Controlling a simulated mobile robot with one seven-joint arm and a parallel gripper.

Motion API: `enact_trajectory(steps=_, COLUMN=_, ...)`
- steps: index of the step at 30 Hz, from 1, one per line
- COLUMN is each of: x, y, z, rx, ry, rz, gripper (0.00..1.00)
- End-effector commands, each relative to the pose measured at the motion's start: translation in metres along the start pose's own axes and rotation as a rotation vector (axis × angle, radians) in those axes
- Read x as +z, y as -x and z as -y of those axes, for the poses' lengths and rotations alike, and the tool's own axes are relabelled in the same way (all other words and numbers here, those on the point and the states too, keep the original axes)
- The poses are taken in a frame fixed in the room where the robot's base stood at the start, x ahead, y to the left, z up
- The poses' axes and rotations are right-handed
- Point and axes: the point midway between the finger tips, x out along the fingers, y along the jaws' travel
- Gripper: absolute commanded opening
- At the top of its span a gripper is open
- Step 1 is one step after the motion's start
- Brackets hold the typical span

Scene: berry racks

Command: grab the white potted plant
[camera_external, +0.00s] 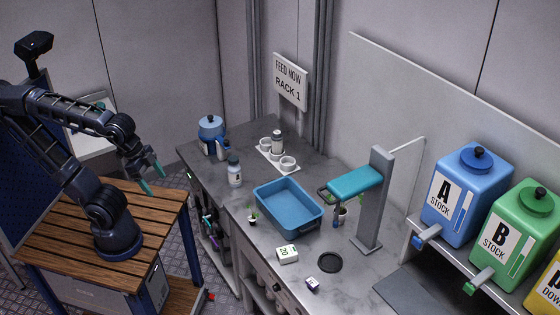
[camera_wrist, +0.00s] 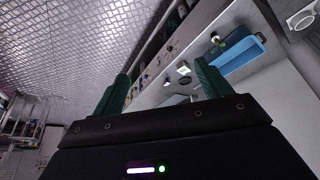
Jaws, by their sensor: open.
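A small potted plant with thin green leaves and a whitish pot (camera_external: 252,217) stands on the grey counter, at the near left side of the blue tray. In the wrist view a small green plant (camera_wrist: 217,40) shows beside the blue tray, small and unclear. Another small pot (camera_external: 341,214) stands under the teal arm of the grey stand. My gripper (camera_external: 151,178) is open and empty, with green fingers. It hangs over the right end of the wooden slatted base, left of the counter and well apart from the plant. Both fingers show in the wrist view.
The grey stand (camera_external: 374,205) rises to the right. A floor gap separates my base from the counter.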

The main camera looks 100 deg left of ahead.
Motion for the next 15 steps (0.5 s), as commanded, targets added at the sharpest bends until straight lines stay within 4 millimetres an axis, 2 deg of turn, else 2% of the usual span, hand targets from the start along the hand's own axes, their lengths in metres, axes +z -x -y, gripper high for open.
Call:
enact_trajectory(steps=5, x=-0.028, y=0.003, z=0.003, rx=-0.004, ry=-0.029, rz=0.016, gripper=0.77)
enact_trajectory(steps=15, x=-0.124, y=-0.001, z=0.020, rx=-0.005, ry=-0.146, rz=0.066, gripper=0.77)
